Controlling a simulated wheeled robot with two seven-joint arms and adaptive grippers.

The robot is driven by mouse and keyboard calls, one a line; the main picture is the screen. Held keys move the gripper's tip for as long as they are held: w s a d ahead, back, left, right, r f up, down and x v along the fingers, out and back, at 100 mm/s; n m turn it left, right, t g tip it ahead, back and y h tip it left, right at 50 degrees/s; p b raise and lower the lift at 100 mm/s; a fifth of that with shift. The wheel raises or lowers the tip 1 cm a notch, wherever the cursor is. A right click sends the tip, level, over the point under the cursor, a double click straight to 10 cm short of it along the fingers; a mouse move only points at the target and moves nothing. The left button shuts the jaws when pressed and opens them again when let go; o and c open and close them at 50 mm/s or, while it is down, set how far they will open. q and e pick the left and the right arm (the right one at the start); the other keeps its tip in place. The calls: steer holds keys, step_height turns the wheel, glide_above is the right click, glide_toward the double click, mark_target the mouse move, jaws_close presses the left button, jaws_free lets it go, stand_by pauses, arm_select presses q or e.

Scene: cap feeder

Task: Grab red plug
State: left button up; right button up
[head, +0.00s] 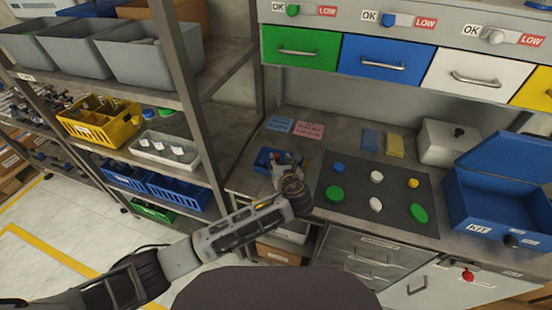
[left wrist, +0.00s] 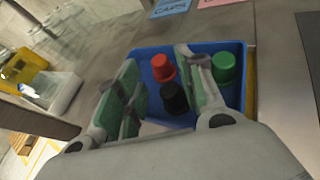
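A red plug (left wrist: 162,67) stands in a small blue bin (left wrist: 143,53) in the left wrist view. A black plug (left wrist: 174,98) is just in front of it, and a green plug (left wrist: 224,68) is at the bin's right side. My left gripper (left wrist: 153,70) is open over the bin, with the red and black plugs showing between its fingers. The green plug is outside the right finger. No grip on any plug shows. In the head view my left gripper (head: 287,170) is at the blue bin (head: 263,162) and hides part of it. My right gripper is not in view.
A dark mat (head: 395,208) with blue, white, yellow and green caps lies right of the bin. An open blue KIT box (head: 492,218) and a white lidded box (head: 448,148) stand further right. A shelf post (head: 190,100) rises left of the bin. Coloured drawers (head: 385,57) are above.

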mark_target(277, 157)
arm_select(q)
steer(key=shift+x, duration=2.55)
steer(key=shift+c, duration=0.4)
steer(key=c, duration=0.3)
steer(key=shift+c, duration=0.2)
